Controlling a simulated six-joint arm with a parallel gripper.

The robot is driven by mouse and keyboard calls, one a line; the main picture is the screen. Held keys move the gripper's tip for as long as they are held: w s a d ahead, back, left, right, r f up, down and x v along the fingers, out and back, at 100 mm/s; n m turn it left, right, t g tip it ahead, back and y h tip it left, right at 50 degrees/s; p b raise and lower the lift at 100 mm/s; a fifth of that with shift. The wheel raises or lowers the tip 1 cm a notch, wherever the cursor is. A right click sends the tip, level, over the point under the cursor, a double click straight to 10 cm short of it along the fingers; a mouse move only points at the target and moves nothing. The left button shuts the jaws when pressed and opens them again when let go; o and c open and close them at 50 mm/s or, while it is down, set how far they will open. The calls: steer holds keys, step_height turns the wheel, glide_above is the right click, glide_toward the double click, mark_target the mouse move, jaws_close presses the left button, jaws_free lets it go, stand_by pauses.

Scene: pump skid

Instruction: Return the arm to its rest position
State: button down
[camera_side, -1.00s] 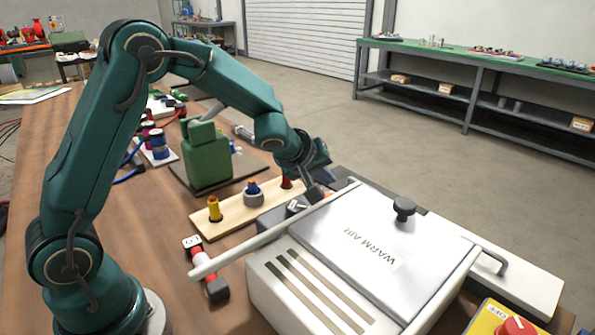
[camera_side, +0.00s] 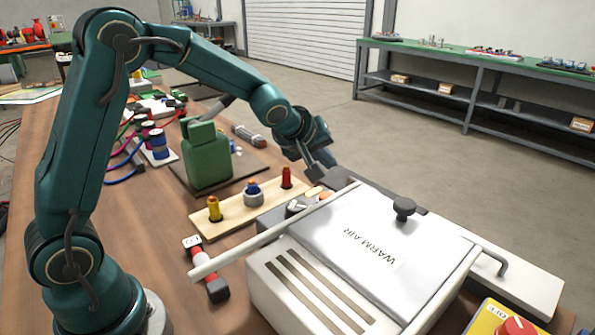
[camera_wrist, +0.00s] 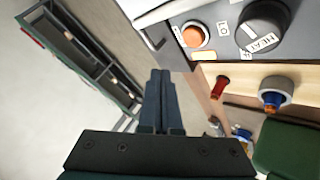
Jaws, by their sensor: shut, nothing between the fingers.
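My gripper (camera_side: 322,172) is at the end of my bent green arm. In the side view it hangs behind the white WARM AIR box (camera_side: 372,250), near the dark panel at the box's far left edge. In the wrist view my gripper (camera_wrist: 160,72) has its two fingers together with nothing between them. The fingers point past the grey control panel (camera_wrist: 225,35) towards the floor.
A wooden strip (camera_side: 233,213) holds a yellow peg (camera_side: 214,209), a grey ring with a blue piece (camera_side: 253,195) and a red peg (camera_side: 287,178). A green block (camera_side: 206,158) stands behind it. A long pale bar (camera_side: 262,238) crosses the box's left side.

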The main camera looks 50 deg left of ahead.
steer(key=s+d+r+m+t, duration=0.1)
steer(key=s+d+r+m, duration=0.1)
steer(key=s+r, duration=0.75)
steer(key=s+d+f+m+g, duration=0.1)
steer(key=s+f+m, duration=0.1)
steer(key=s, duration=0.4)
steer(key=s+d+f+m+g+h, duration=0.1)
steer(key=s+f+m+g, duration=0.1)
steer(key=s+m, duration=0.2)
steer(key=s+d+f+m+g+h, duration=0.1)
steer(key=s+f+m, duration=0.1)
steer(key=s, duration=0.5)
steer(key=shift+s+d+f+m, duration=0.25)
steer(key=shift+s+d+m, duration=0.05)
steer(key=shift+m, duration=0.4)
